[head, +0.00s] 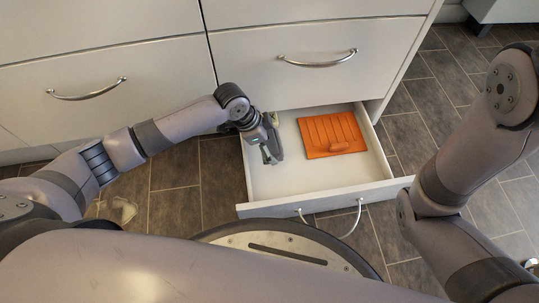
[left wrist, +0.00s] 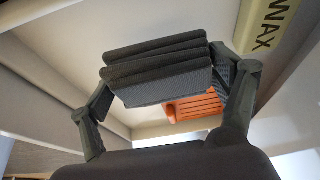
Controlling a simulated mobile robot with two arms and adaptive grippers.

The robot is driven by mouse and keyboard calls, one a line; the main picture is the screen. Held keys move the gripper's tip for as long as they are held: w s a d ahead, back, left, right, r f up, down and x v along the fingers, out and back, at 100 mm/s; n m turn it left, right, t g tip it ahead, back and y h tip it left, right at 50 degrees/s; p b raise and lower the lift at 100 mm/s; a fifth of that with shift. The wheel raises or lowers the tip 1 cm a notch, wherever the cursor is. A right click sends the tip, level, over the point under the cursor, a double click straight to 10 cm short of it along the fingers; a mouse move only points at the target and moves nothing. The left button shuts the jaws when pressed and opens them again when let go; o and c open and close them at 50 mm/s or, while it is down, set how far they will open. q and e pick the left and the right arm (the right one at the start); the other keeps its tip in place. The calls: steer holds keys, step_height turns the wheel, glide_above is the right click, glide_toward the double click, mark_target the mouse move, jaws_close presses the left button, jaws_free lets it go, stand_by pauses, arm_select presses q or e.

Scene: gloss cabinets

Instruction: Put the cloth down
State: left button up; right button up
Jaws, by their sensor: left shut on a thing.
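A dark grey folded cloth (left wrist: 158,68) is between the two fingers of my left gripper (left wrist: 165,95) in the left wrist view. The gripper is shut on it. In the head view my left gripper (head: 268,152) points down over the left part of the open drawer (head: 280,186). The cloth is hard to tell apart from the dark fingers there. I cannot tell whether it touches the drawer floor. My right arm shows at the right of the head view, but its gripper is not clearly in view.
An orange ribbed tray-like thing (head: 331,134) lies in the drawer, right of my left gripper; it also shows in the left wrist view (left wrist: 195,106). The drawer's front middle is clear.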

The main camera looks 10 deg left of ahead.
arm_select(q)
step_height(320, 180, down, 4)
steer(key=b, duration=0.3)
steer(key=shift+f, duration=0.25)
steer(key=shift+r, duration=0.15)
steer(key=o, duration=1)
steer(key=shift+c, duration=0.2)
